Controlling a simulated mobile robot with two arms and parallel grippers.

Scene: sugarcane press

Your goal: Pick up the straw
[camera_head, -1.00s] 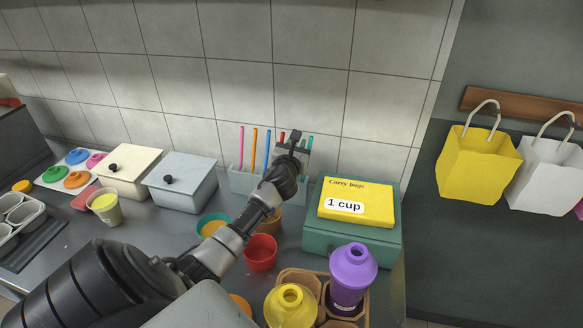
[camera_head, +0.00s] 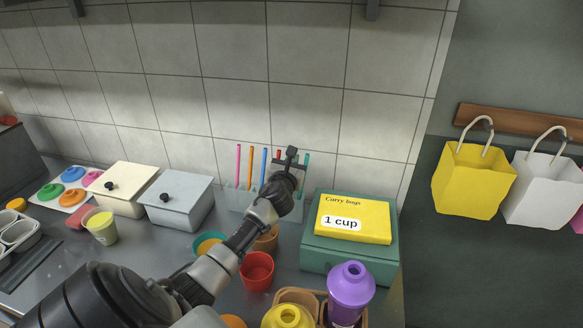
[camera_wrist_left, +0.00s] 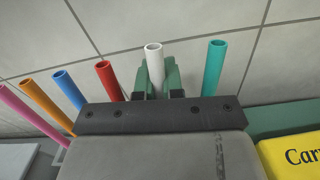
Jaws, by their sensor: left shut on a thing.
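My left gripper (camera_head: 287,172) reaches over the straw holder in the head view. In the wrist view its two green fingers (camera_wrist_left: 156,76) are shut on a white straw (camera_wrist_left: 154,62), which stands upright between them. A red straw (camera_wrist_left: 110,80) and a teal straw (camera_wrist_left: 213,68) stand on either side. Blue (camera_wrist_left: 70,90), orange (camera_wrist_left: 46,104) and pink (camera_wrist_left: 30,112) straws stand further left. In the head view the clear straw holder (camera_head: 234,201) stands by the wall, and my gripper hides the white straw. My right gripper is not in view.
A green box (camera_head: 350,258) with a yellow carry-bags pack (camera_head: 352,222) stands right of the holder. Red (camera_head: 257,271) and teal (camera_head: 209,242) cups stand in front. A grey lidded box (camera_head: 178,203) is on the left. The tiled wall (camera_head: 230,110) is close behind.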

